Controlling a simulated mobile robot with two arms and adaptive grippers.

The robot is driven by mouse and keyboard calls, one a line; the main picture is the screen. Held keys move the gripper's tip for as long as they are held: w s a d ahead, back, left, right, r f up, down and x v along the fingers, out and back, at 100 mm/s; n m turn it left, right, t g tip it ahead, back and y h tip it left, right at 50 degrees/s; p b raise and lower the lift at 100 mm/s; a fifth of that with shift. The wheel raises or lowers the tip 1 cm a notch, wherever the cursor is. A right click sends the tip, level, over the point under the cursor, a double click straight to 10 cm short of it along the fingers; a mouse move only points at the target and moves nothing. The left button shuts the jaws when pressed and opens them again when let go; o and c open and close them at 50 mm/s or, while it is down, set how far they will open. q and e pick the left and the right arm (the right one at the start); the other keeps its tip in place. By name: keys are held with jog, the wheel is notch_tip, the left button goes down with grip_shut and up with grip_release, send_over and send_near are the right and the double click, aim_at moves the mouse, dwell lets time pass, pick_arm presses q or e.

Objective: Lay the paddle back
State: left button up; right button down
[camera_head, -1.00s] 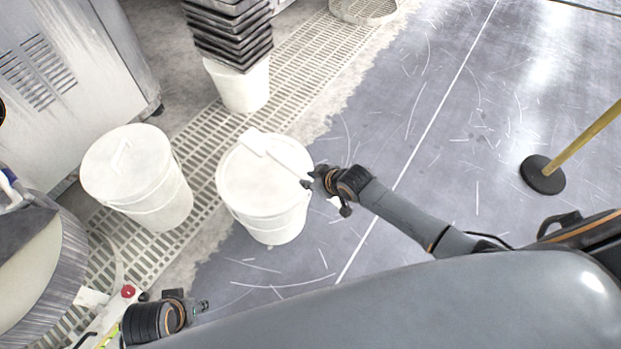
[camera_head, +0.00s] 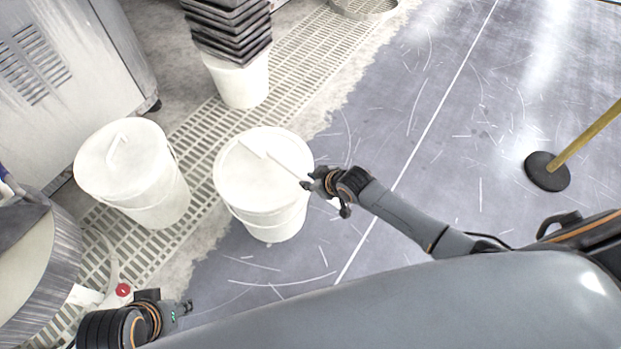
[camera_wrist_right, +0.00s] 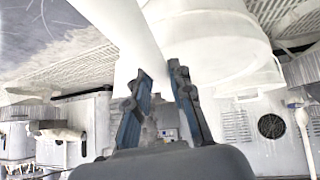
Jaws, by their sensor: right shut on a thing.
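The white paddle (camera_head: 285,165) lies across the white lid of the middle bucket (camera_head: 262,190), its far end near the lid's centre. White on white makes it hard to tell whether it touches the lid. My right gripper (camera_head: 309,185) is at the lid's right edge, shut on the paddle's near end. In the right wrist view the paddle's pale shaft (camera_wrist_right: 125,30) runs from the top down to the blue-padded fingers (camera_wrist_right: 160,85). My left gripper (camera_head: 186,308) is at the lower left, apart from the buckets; its jaws are too small to read.
Another lidded white bucket (camera_head: 135,180) stands to the left. A third bucket (camera_head: 240,82) behind bears a stack of dark trays (camera_head: 230,30). A round machine (camera_head: 35,260) is at the left edge. A yellow pole on a black base (camera_head: 547,171) stands right. Grey floor between is open.

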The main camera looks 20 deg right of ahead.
jog(key=shift+f, duration=0.3)
jog(key=c, duration=1.1)
grip_release()
jog(key=v, duration=1.2)
jog(key=shift+s, duration=0.1)
jog(key=shift+a, duration=0.1)
